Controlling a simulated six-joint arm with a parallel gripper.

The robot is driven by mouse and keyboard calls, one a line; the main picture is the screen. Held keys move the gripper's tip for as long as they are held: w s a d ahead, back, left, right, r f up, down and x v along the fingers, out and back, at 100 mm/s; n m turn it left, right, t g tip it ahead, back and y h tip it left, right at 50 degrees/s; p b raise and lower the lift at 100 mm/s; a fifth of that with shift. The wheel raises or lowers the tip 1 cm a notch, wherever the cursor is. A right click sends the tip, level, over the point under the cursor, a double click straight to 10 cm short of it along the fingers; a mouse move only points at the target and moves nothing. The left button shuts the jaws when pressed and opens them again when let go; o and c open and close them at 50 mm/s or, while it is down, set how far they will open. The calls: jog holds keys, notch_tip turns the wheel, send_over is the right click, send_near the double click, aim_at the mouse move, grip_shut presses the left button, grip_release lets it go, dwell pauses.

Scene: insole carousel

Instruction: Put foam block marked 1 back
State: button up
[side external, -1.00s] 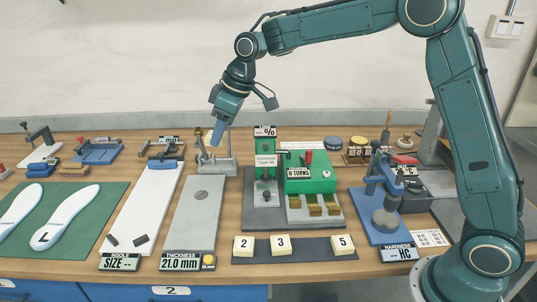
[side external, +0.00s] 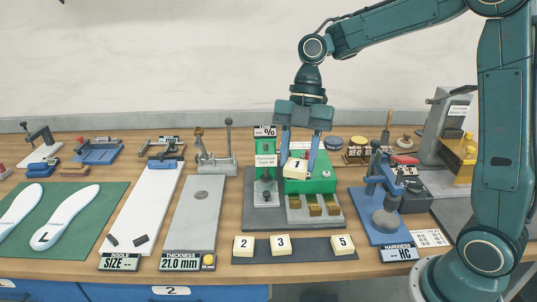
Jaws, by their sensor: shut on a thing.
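The foam block marked 1 (side external: 295,169) is a cream block with a black 1 on its face. My gripper (side external: 301,160) points down and is shut on this block, holding it tilted in front of the green machine (side external: 325,184). Below it, a dark strip (side external: 320,249) lies near the table's front edge. On the strip stand the foam blocks marked 2 (side external: 243,246), 3 (side external: 280,246) and 5 (side external: 342,245). Bare strip shows between blocks 3 and 5.
A blue hardness stand (side external: 384,212) is to the right of the strip. The thickness gauge (side external: 195,213), reading 21.0 mm, is to the left. Brass blocks (side external: 314,208) sit on the green machine's base.

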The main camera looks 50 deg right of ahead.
jog(key=s+n, duration=0.2)
jog(key=s+n+g, duration=0.1)
jog(key=s+n, duration=0.1)
jog(key=s, duration=0.1)
jog(key=shift+s+d+r+h, duration=0.1)
jog(key=shift+s+d+h, duration=0.15)
jog(key=shift+h, duration=0.15)
jog(key=shift+a, duration=0.1)
send_over(313, 252)
jog(key=w+d, duration=0.1)
notch_tip(313, 252, down, 16)
jog(key=shift+w+f, duration=0.1)
jog(key=shift+f, duration=0.15)
jog(key=shift+f, duration=1.75)
jog(key=shift+f, duration=0.1)
jog(key=o, duration=1)
